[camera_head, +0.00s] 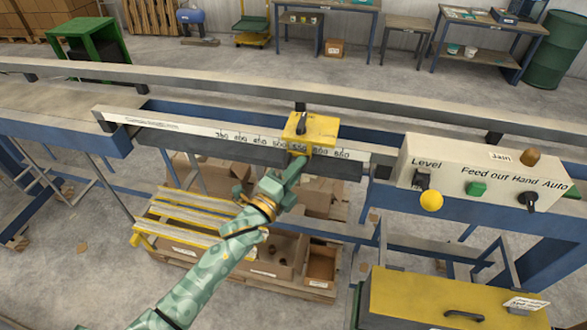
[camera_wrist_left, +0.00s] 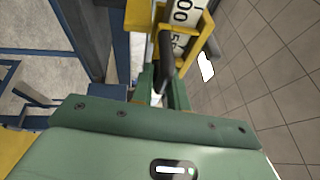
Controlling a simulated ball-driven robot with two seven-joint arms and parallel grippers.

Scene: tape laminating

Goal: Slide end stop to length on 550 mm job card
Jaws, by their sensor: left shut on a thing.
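The yellow end stop (camera_head: 312,130) sits on the white scale rail (camera_head: 220,135), around the 550 mark, with a dark lever on top. My left gripper (camera_head: 297,165) is at the front of the stop. In the left wrist view the fingers (camera_wrist_left: 163,88) are shut on the stop's dark handle (camera_wrist_left: 166,58), and the yellow stop frame (camera_wrist_left: 192,50) surrounds printed scale digits. The exact reading is partly hidden by the stop and gripper. A small white card (camera_head: 527,303) lies at lower right; I cannot read it. My right gripper is not in view.
A control box (camera_head: 470,172) with switches, a green button and a yellow knob (camera_head: 431,201) stands right of the rail. A long grey bar (camera_head: 200,80) runs behind. Below are a yellow slatted rack (camera_head: 185,222), cardboard boxes (camera_head: 320,265) and a yellow-lidded case (camera_head: 440,298).

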